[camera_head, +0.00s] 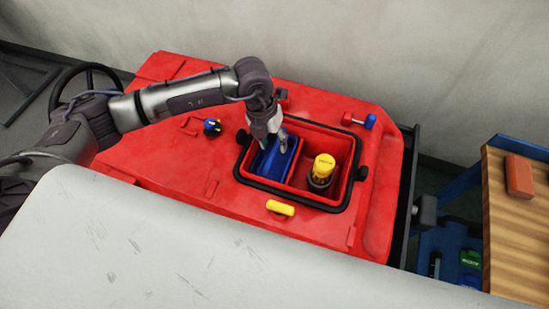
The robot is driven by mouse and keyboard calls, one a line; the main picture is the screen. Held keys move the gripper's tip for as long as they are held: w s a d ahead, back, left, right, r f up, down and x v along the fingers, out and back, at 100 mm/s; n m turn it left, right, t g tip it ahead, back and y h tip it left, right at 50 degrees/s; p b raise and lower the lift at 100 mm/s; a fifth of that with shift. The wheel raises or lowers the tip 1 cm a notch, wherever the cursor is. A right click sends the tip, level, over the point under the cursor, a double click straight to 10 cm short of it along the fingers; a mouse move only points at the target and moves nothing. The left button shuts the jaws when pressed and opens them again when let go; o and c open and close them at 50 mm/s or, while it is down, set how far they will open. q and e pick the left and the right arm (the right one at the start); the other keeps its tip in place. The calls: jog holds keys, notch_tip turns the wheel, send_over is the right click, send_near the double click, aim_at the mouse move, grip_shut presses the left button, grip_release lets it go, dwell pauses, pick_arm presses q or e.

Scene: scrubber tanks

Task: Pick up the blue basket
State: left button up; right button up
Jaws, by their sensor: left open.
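The blue basket (269,166) sits in the left compartment of the black-rimmed opening in the red scrubber tank (175,160). My left gripper (274,148) reaches down from above over the basket's upper part. Its fingers are open and at or just above the basket; I cannot tell whether they touch it. The gripper hides part of the basket's far end. My right gripper is not in view.
A yellow-capped part (322,170) stands in the right compartment. A yellow handle (280,208) lies in front of the opening. A red-and-blue fitting (360,121) is behind it. A wooden-topped bench (515,220) with a red block (519,177) stands at the right.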

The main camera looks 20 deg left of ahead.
aim_at(274, 148)
pick_arm(q)
jog(key=f, duration=0.2)
jog(key=f+p, duration=0.1)
jog(key=f, duration=0.1)
jog(key=shift+w+d+f, duration=0.15)
jog(key=shift+w+f, duration=0.05)
grip_shut()
